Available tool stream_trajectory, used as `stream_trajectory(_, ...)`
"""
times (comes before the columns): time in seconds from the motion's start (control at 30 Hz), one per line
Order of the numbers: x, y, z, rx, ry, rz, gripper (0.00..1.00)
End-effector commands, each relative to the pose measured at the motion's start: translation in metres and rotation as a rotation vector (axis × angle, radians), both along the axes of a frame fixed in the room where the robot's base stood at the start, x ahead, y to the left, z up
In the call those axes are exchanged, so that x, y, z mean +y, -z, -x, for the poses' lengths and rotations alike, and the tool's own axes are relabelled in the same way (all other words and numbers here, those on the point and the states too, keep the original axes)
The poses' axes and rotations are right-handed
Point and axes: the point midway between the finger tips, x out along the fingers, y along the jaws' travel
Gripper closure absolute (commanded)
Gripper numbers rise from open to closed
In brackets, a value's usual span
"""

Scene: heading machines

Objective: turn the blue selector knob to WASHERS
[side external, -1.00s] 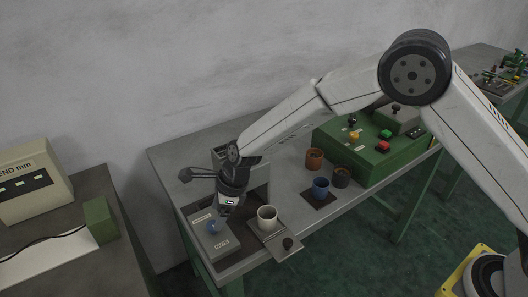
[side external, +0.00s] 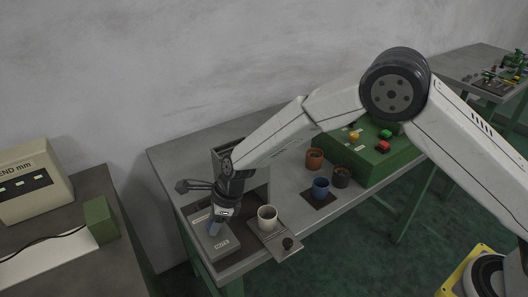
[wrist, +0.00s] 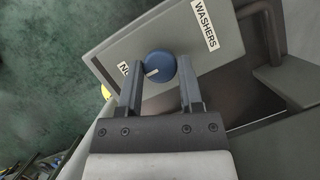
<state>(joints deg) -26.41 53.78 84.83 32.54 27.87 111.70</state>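The blue selector knob (wrist: 160,65) sits on a grey panel between the tips of my gripper's two fingers (wrist: 158,78) in the wrist view. The fingers are apart, one on each side; I cannot tell whether either touches the knob. The knob's white mark points down-left, toward a label starting "NU" (wrist: 124,69) that the left finger partly hides. The WASHERS label (wrist: 204,25) is up-right of the knob. In the side view, my gripper (side external: 215,224) is down at the grey selector box (side external: 224,251) and covers most of the knob.
A white cup (side external: 267,217) stands on a plate beside the selector box. A blue cup (side external: 320,188) and two brown cups are farther right. A green control box (side external: 365,165) stands behind them. A grey housing (side external: 262,185) is close behind my gripper.

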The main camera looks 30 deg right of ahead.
Motion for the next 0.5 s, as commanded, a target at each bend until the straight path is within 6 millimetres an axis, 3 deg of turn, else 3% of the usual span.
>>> stream_trajectory(0.27,-0.0002,-0.0001,-0.0001,0.001,-0.026,0.001,1.0)
stream_trajectory(0.5,-0.0006,-0.0003,-0.0014,0.002,-0.159,0.0,1.0)
